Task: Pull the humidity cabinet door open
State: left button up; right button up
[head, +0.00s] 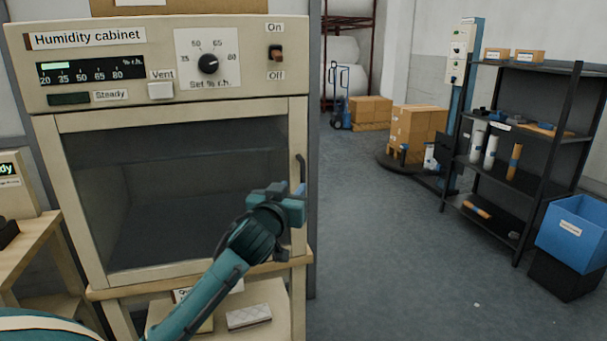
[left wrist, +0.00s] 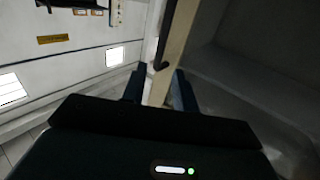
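The humidity cabinet (head: 180,107) stands at the left in the head view. Its beige-framed door (head: 85,200) has a dark window and looks shut. The dark upright door handle (head: 300,172) is on the door's right side. My left gripper (head: 298,190) is at the handle's lower part and partly hides it. In the left wrist view, the fingers of my left gripper (left wrist: 158,88) stand apart, one on each side of the beige door edge. The handle (left wrist: 163,50) shows just beyond and between the fingertips; I see no clear contact. My right gripper is out of view.
The floor (head: 370,230) right of the cabinet is clear. A black shelf rack (head: 545,135) and a blue bin (head: 575,232) stand at the right. Cartons (head: 415,128) are farther back. A wooden stand (head: 100,292) carries the cabinet.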

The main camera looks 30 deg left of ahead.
aim_at(302, 176)
pick_arm(q)
jog(key=x, duration=0.9)
jog(key=shift+f, duration=0.1)
grip_shut()
